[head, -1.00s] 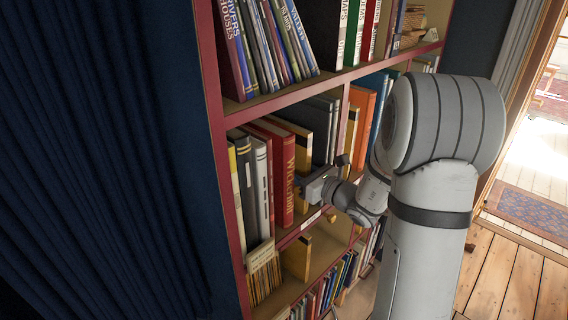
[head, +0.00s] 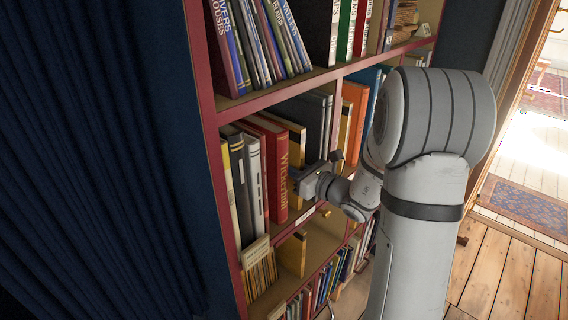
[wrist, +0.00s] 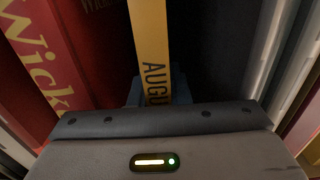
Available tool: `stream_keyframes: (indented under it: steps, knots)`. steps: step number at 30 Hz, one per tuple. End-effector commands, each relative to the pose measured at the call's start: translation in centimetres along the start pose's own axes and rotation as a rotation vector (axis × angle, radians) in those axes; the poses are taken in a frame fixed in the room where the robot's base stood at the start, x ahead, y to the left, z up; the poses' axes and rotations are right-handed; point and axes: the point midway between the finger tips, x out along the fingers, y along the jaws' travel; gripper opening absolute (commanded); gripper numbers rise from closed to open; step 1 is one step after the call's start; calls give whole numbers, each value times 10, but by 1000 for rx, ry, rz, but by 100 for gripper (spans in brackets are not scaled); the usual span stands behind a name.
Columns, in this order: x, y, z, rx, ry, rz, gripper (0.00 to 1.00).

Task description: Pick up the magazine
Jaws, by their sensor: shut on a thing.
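The magazine has a narrow yellow spine (wrist: 150,45) with dark letters reading "AUGU", the rest cut off by my gripper. It stands upright between a dark book and a dark gap in the wrist view. In the head view its yellow edge (head: 296,140) shows on the middle shelf, right of a red book. My gripper (wrist: 153,90) is shut on the magazine's lower spine, its fingertips mostly hidden by the gripper body. In the head view my gripper (head: 296,176) reaches in at the shelf front, and the magazine's lower part is hidden behind it.
The thick red book (head: 278,178) stands close on the left, with white and grey books beyond. Dark volumes (head: 316,125) stand to the right. The shelf board (head: 290,88) runs above, and the compartment below holds several thin books. Open wooden floor (head: 505,275) lies at right.

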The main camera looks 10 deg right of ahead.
Motion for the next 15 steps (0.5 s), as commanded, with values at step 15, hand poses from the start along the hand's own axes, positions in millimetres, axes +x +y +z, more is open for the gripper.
stream_keyframes:
  steps: [15]
  knots:
    - [-4,-1,46,-7,-6,-1,0]
